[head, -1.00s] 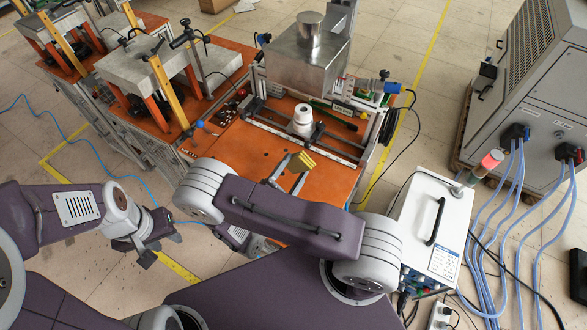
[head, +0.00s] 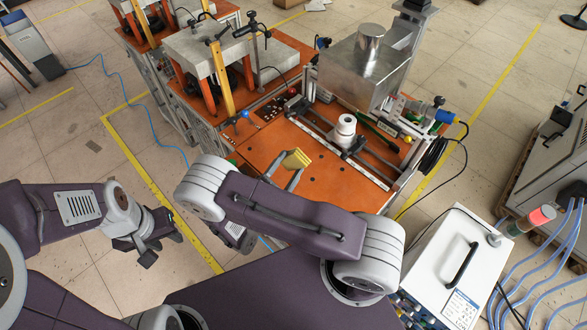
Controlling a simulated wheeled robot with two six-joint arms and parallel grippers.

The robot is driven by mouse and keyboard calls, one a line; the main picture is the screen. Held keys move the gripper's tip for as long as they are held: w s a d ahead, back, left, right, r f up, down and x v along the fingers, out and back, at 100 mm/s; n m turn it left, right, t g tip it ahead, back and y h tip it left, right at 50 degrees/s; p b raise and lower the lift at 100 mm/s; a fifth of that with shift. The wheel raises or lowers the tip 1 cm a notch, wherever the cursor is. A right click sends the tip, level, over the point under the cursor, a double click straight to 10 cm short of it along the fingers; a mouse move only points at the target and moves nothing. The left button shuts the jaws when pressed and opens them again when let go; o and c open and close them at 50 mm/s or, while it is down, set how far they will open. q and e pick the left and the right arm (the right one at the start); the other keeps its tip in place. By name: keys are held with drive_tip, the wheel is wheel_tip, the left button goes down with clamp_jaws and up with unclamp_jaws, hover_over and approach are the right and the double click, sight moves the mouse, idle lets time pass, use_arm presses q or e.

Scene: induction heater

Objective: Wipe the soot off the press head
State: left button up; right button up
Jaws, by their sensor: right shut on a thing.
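A metal block (head: 352,78) with a short cylinder (head: 370,42) on top stands at the back of the orange bench. A white stepped cylinder (head: 346,125) sits in front of it between rails. I cannot tell for sure which part is the press head, and I make out no soot at this size. My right gripper (head: 292,168) is shut on a small yellow pad (head: 296,159), above the orange bench top and left of the white cylinder, apart from it. My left gripper (head: 162,242) is empty, low over the floor at the left; its jaws look spread.
The orange bench top (head: 330,180) is mostly bare near the front. A grey press frame (head: 207,50) with yellow posts stands at the back left. A white box (head: 450,265) with a signal lamp and cables stands at the right. Open floor (head: 60,150) lies left.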

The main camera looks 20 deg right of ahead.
drive_tip(key=w+d+r+m+g+h+p, duration=0.15)
drive_tip(key=w+r+p, duration=0.25)
drive_tip(key=r+p, duration=0.55)
drive_tip(key=m+g+p, duration=0.2)
drive_tip(key=g+p, duration=0.1)
drive_tip(key=p, duration=0.1)
approach(331, 83)
drive_tip(key=shift+t+h, duration=0.25)
drive_tip(key=shift+h, duration=0.2)
drive_tip(key=x, duration=0.2)
drive_tip(key=f+x, duration=0.1)
drive_tip(key=x, duration=0.1)
drive_tip(key=shift+x, duration=1)
